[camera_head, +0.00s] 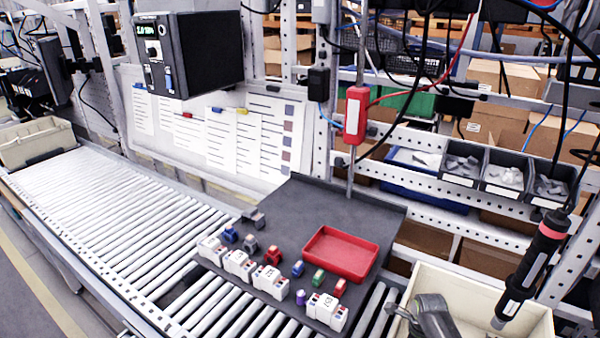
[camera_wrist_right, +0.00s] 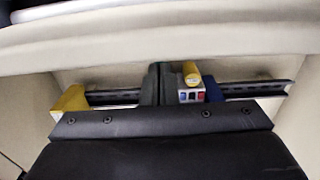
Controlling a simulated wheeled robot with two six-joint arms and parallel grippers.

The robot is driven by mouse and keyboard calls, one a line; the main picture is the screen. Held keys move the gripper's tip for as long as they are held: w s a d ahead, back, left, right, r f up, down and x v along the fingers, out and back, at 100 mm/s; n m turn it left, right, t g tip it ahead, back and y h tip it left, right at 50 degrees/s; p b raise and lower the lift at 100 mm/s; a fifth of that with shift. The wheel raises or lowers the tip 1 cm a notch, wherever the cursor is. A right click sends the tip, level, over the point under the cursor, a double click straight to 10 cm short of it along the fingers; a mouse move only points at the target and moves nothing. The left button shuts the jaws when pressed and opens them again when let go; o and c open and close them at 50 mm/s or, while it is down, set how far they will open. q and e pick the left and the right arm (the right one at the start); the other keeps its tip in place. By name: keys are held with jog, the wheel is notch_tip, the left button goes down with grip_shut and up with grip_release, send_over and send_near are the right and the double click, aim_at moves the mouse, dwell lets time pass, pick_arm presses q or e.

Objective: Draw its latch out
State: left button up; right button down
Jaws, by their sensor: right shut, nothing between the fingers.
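In the right wrist view, a dark rail (camera_wrist_right: 240,90) runs across inside a cream bin (camera_wrist_right: 25,100). A yellow block (camera_wrist_right: 70,103) sits at its left end. A small white-faced module (camera_wrist_right: 190,95) with a yellow cylinder (camera_wrist_right: 191,74) on top and a blue part (camera_wrist_right: 212,90) sits near its middle. My right gripper (camera_wrist_right: 161,75) is shut and empty, its dark fingers together just left of that module; I cannot tell whether they touch it. No latch can be made out. My left gripper is not in view.
In the head view, the cream bin (camera_head: 535,318) stands beside a dark board (camera_head: 300,215) with a red tray (camera_head: 340,254) and several small modules (camera_head: 240,264). A screwdriver (camera_head: 530,270) hangs over the bin's right side.

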notch_tip(320, 180, up, 14)
jog(key=shift+s+d+r, duration=0.15)
jog(key=shift+s+d, duration=0.05)
jog(key=shift+d, duration=0.2)
dwell(0.3)
jog(key=shift+s, duration=0.1)
